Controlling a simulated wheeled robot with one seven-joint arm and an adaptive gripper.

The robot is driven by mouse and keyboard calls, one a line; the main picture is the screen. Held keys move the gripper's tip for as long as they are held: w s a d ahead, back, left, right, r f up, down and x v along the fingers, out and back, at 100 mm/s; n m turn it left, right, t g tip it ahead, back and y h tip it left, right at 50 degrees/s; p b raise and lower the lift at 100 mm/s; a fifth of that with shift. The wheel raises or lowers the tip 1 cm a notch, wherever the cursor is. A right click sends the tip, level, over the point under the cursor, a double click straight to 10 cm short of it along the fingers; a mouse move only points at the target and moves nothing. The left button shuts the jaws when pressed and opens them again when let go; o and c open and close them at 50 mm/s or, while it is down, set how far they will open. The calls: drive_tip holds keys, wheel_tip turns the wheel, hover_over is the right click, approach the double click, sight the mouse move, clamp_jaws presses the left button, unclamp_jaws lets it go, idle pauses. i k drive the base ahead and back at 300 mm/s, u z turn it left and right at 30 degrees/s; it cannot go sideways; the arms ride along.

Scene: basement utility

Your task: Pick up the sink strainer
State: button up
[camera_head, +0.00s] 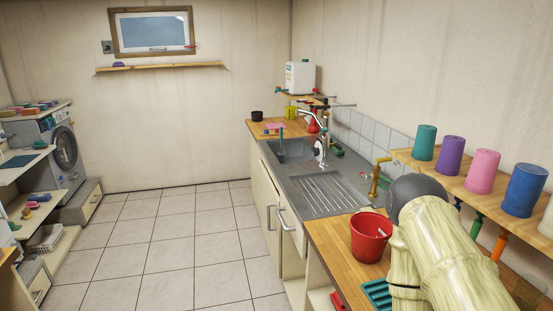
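I cannot make out the sink strainer for sure. The grey sink unit (325,193) is set in the counter along the right wall, with its basin (292,152) at the far end and a ribbed drainboard nearer me. A tall chrome tap (313,118) stands at the back of the basin. A small white and dark round thing (319,151) shows by the tap, too small to name. The bottom of the basin is mostly hidden. My arm fills the lower right; my gripper's fingers are not in view.
A red bucket (370,238) and a teal rack (377,293) are on the near wooden counter. A brass tap (378,178) stands behind the drainboard. Several coloured cups, including a blue one (525,189), line the right shelf. The tiled floor (165,240) is clear.

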sight(281, 156)
drive_tip(key=u, duration=0.55)
drive_tip(key=i, duration=1.65)
drive_tip(key=u, duration=0.3)
drive_tip(key=i, duration=1.65)
drive_tip(key=z, duration=0.25)
